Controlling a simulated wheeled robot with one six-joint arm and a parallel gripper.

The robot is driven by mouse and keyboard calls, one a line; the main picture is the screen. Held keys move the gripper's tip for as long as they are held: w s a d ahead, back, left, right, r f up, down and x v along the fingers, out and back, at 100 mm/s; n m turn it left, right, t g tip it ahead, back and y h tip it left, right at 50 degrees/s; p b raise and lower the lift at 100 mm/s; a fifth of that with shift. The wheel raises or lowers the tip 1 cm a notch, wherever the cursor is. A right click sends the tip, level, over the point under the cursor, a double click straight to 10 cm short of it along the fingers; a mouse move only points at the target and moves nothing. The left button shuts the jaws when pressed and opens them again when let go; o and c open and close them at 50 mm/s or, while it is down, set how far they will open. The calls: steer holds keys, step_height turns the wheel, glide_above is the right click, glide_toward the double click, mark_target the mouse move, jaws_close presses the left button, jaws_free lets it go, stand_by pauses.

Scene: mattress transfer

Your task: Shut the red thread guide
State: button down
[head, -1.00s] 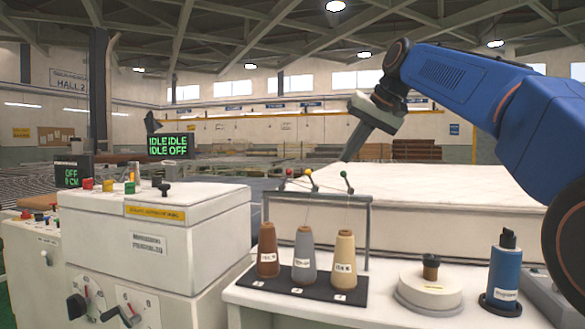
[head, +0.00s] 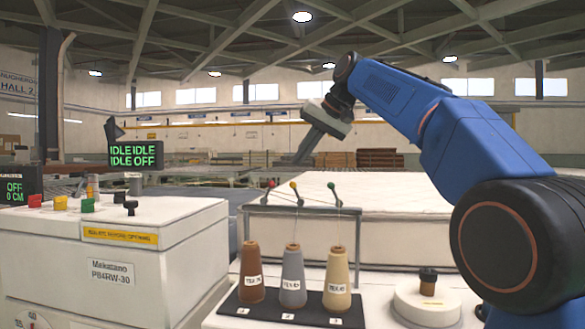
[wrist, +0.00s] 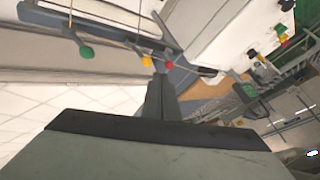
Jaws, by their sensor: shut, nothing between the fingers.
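The red thread guide (head: 271,183) is a small ball-ended lever at the left of the grey rail (head: 252,209) above the cones. It slants up and right from the rail. The yellow guide (head: 293,184) and green guide (head: 331,186) stand to its right, both leaning left. My gripper (head: 298,161) is shut and empty, pointing down and left, above the guides in the picture. In the wrist view the red ball (wrist: 168,65) shows just beyond my fingertips (wrist: 158,78), beside the yellow ball (wrist: 147,61); contact cannot be told. The green ball (wrist: 86,53) is farther left.
Brown, grey and tan thread cones (head: 252,275) stand on a black tray (head: 268,314) below the rail. A white control cabinet (head: 150,265) is at left, a white mattress (head: 400,220) behind. A round white base with a brown spool (head: 428,282) stands right of the cones.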

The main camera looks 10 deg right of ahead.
steer(key=x, duration=0.9)
stand_by(0.3)
